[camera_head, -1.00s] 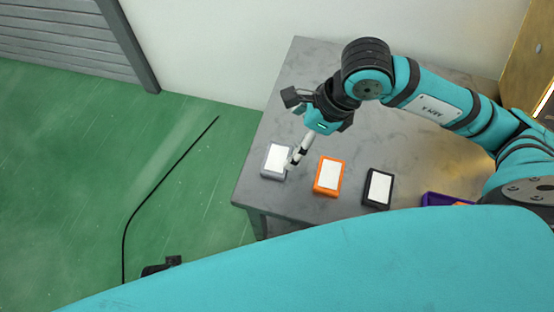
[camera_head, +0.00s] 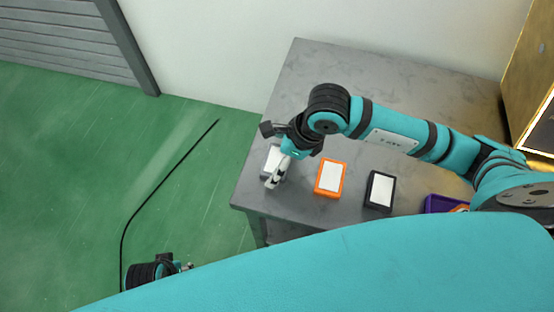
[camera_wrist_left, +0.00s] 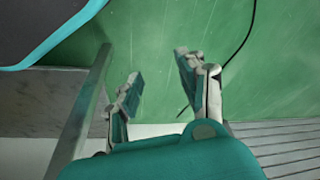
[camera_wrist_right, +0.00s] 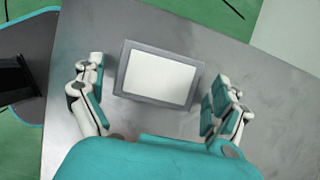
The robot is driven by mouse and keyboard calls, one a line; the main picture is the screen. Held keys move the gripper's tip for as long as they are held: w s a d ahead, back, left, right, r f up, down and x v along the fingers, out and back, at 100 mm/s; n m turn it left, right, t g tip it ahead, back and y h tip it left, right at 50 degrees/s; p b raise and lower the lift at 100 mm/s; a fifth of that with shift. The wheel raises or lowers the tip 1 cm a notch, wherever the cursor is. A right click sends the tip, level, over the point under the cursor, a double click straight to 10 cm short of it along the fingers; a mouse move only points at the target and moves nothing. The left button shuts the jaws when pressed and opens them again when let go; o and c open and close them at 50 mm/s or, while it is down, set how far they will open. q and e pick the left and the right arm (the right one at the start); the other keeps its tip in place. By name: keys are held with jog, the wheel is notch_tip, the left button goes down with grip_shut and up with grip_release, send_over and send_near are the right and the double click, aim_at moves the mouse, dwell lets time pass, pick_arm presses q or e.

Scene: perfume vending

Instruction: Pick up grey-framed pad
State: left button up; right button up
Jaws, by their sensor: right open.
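The grey-framed pad (camera_head: 272,158), with a white face, lies on the grey table near its left front corner. In the head view my right gripper (camera_head: 276,180) is over it and hides part of it. In the right wrist view the whole grey-framed pad (camera_wrist_right: 160,76) shows between the two spread fingers of the right gripper (camera_wrist_right: 159,104), with a gap on each side. The right gripper is open and empty. My left gripper (camera_wrist_left: 159,85) shows in the left wrist view with its fingers apart, nothing between them, above the green floor.
On the grey table (camera_head: 330,80), an orange-framed pad (camera_head: 330,177), a black-framed pad (camera_head: 380,190) and a purple container (camera_head: 440,203) stand to the right. The table's back part is clear. A black cable (camera_head: 165,180) lies on the green floor.

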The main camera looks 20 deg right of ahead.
jog(key=shift+c, duration=0.4)
jog(key=c, duration=0.9)
jog(key=shift+o, duration=0.2)
jog(key=shift+r, duration=0.1)
